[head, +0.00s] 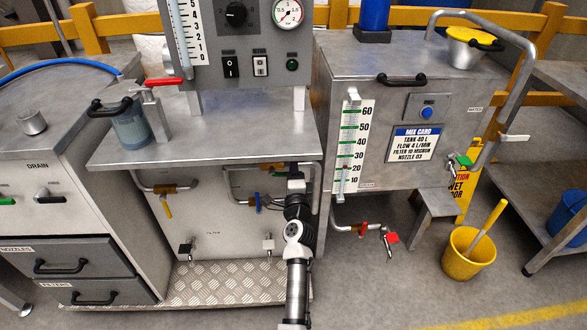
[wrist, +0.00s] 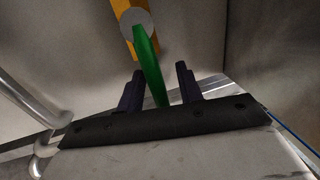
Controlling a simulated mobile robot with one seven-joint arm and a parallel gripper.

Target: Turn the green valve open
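The green valve shows in the wrist view as a long green lever (wrist: 150,65) on a round grey hub, with a yellow-orange body behind it. The lever runs from the hub down between the two dark fingers of my gripper (wrist: 160,69). My gripper is open, with a wider gap on the right of the lever than on the left. I cannot tell whether the left finger touches it.
A blue-handled valve (head: 258,203) and a yellow-handled valve (head: 167,207) are on pipes left of my arm. A red-handled valve (head: 363,229) is to the right. The tank (head: 337,75) carries a green-handled tap (head: 464,160). A yellow bucket (head: 467,263) stands on the floor.

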